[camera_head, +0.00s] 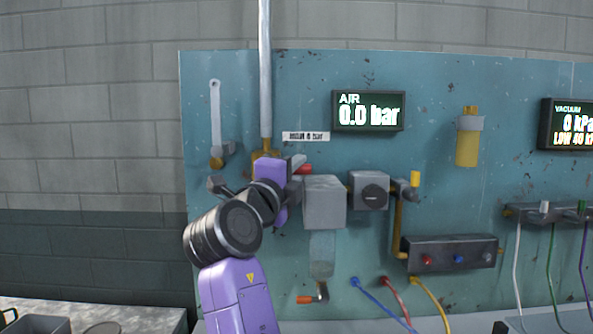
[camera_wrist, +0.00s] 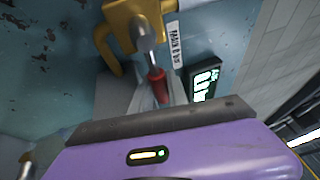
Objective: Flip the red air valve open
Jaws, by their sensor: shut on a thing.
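The red air valve has a red grip on a metal lever; the red grip shows in the wrist view (camera_wrist: 157,87) and its red end shows in the head view (camera_head: 305,170). The lever runs from a brass valve body (camera_wrist: 128,22) below the vertical pipe. My gripper (camera_wrist: 160,98) is shut on the red grip, with a grey finger on either side. In the head view my gripper (camera_head: 298,164) and purple wrist hide most of the lever and valve body. The AIR display (camera_head: 368,111) reads 0.0 bar.
A grey regulator box (camera_head: 324,203) sits close to the right of my gripper. A dark-dialled box (camera_head: 369,191) and a yellow-handled valve (camera_head: 415,180) are farther right. A long grey lever (camera_head: 215,115) hangs on the left. An orange-handled drain (camera_head: 306,299) is low down.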

